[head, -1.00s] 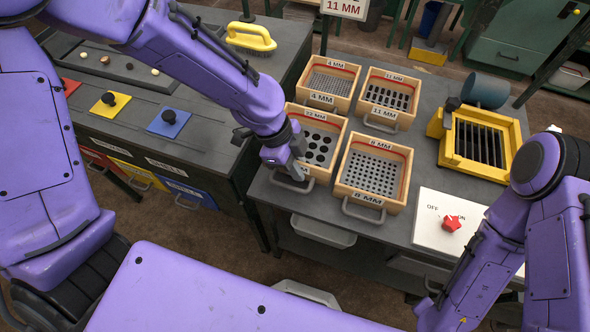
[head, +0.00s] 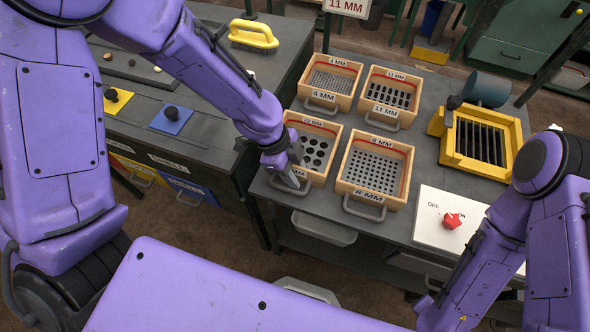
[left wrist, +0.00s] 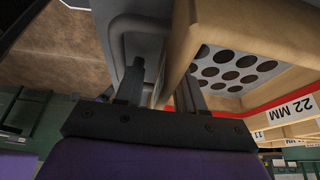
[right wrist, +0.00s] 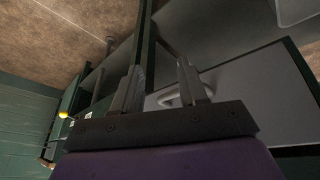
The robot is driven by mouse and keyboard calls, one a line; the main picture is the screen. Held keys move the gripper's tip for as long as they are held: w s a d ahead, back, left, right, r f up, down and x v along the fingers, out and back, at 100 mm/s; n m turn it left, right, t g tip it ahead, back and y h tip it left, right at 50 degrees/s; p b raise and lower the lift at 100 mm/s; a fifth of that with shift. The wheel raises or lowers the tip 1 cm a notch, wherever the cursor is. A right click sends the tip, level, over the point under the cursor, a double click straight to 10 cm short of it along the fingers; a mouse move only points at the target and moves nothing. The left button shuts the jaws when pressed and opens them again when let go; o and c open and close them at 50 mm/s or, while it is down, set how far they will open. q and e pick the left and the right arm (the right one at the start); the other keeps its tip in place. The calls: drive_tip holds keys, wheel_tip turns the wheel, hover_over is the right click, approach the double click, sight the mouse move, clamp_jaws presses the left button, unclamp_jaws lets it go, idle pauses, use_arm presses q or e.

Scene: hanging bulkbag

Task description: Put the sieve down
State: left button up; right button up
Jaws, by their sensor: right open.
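The 22 MM sieve (head: 334,128), a wooden box with large round holes, is at the front left of the grey table in the head view. Its holed plate also shows in the left wrist view (left wrist: 232,68). My left gripper (head: 290,177) is shut on its front wall, one finger inside the box and the other on the handle side. The sieve is level and at or just above the tabletop; its underside is hidden. My right gripper (right wrist: 160,75) is open and empty, low by the table's front; the head view does not show its fingers.
The 8 MM sieve (head: 378,140) stands close on the right, with the 4 MM (head: 331,60) and 11 MM (head: 392,73) sieves behind. A yellow grated frame (head: 516,135) and a white panel with a red knob (head: 453,221) are further right.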

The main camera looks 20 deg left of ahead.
use_arm(q)
drive_tip(key=v, duration=1.2)
drive_tip(key=shift+r+p, duration=0.15)
drive_tip(key=shift+p, duration=0.15)
